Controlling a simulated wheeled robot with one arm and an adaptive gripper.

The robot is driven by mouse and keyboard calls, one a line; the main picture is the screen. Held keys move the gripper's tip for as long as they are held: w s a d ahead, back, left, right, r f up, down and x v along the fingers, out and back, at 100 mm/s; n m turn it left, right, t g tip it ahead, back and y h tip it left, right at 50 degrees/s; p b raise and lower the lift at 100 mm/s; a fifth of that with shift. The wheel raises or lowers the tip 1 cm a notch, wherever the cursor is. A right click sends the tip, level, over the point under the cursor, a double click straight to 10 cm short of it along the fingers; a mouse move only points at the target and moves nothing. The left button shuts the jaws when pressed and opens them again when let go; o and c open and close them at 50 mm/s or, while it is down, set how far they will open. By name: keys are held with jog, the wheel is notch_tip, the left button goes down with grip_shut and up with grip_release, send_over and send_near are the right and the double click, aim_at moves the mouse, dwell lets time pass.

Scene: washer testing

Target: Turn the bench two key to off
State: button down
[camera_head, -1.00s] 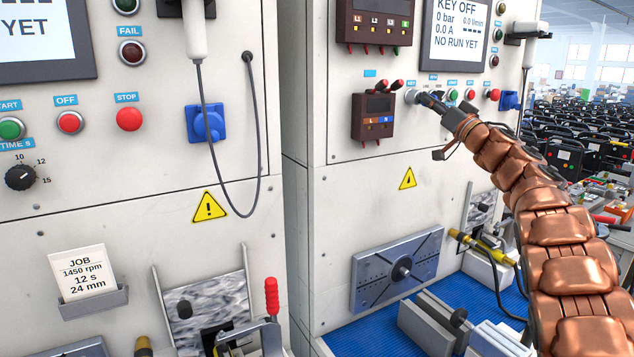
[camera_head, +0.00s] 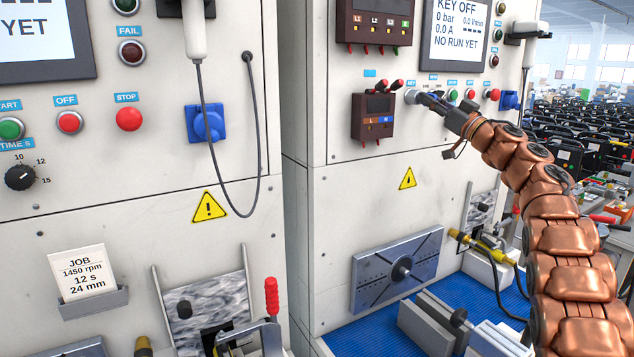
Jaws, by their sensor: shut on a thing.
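The key switch (camera_head: 410,97) is a small round silver fitting on the right-hand bench panel, just right of a brown meter box. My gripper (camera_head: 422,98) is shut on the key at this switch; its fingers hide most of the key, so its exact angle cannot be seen. My copper-coloured arm comes in from the lower right. The right bench screen (camera_head: 457,32) reads KEY OFF, 0 bar, 0.0 A and NO RUN YET.
A brown box (camera_head: 373,118) with red-tipped plugs stands out left of the switch. Green and red buttons (camera_head: 493,95) and a blue socket (camera_head: 510,100) lie to its right. Below are a slotted metal plate (camera_head: 384,270) and a blue mat (camera_head: 350,341). The left bench panel (camera_head: 100,190) is nearer.

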jog(key=c, duration=1.1)
grip_release()
